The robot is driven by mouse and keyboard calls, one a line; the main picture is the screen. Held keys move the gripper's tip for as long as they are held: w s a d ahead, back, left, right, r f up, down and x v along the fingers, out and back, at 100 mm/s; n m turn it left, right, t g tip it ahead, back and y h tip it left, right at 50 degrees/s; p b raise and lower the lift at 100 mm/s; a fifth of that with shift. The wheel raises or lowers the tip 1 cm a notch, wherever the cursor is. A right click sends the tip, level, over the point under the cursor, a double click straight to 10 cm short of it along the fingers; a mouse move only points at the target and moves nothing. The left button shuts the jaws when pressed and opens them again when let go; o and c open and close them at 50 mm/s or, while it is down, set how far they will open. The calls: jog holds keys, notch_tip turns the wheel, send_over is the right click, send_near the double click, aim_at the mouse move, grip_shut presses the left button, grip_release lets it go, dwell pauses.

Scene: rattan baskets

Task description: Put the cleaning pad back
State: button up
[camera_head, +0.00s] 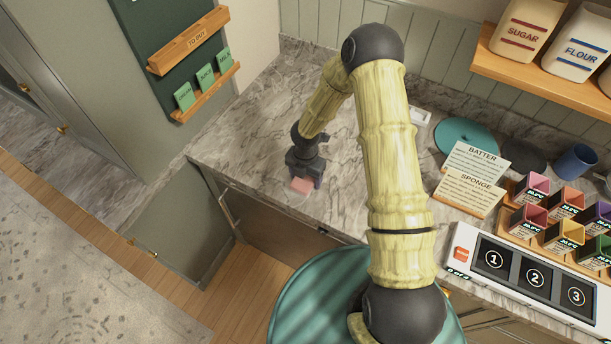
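A small pink block (302,186), which looks like the cleaning pad, is at the marble counter's front left part. My gripper (305,178) points down right over it, with its dark fingers around or against the block's upper part. The fingers hide part of the block. I cannot tell whether they are closed on it, or whether the block rests on the counter or is slightly above it.
A small white tray (420,115) is by the back wall, partly behind my arm. A teal plate (466,137), recipe cards (468,192), a blue mug (575,162), colored boxes (563,235) and a numbered panel (535,279) fill the right. The counter's left part (250,130) is clear.

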jog(key=shift+o, duration=0.7)
jog(key=shift+r, duration=0.15)
jog(key=shift+w+r, duration=0.1)
jog(key=shift+r, duration=0.2)
notch_tip(320, 180, up, 11)
jog(key=b, duration=0.2)
jog(key=shift+r, duration=0.15)
